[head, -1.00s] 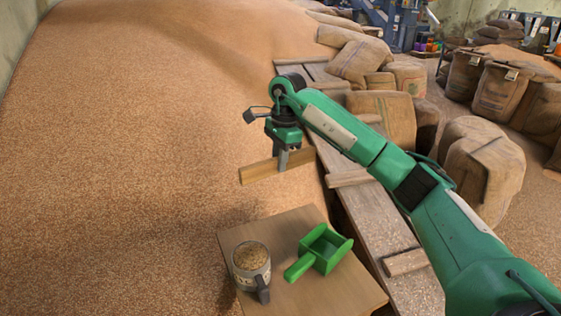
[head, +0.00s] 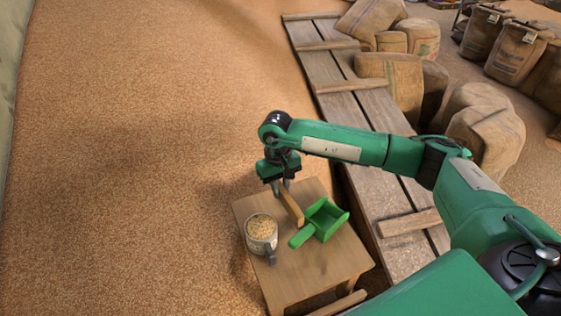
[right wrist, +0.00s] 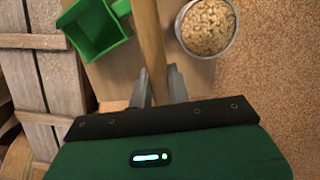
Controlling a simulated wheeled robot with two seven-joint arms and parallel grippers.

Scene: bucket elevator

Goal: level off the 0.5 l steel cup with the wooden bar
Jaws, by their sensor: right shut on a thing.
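The steel cup (head: 262,235) stands upright on the small wooden table, filled with grain to about the rim; its handle points towards the table's front. In the right wrist view the cup (right wrist: 207,27) is at the upper right, its grain slightly uneven. My right gripper (head: 281,188) is shut on the wooden bar (head: 291,206), which is above the table behind and right of the cup. In the right wrist view the bar (right wrist: 151,45) runs up from between the fingers (right wrist: 160,88), beside the cup and apart from it. My left gripper is not in view.
A green scoop (head: 321,220) lies on the table (head: 310,265) just right of the cup and bar. A large grain heap (head: 130,150) surrounds the table's left and back. Wooden planks (head: 375,125) and filled sacks (head: 390,78) lie to the right.

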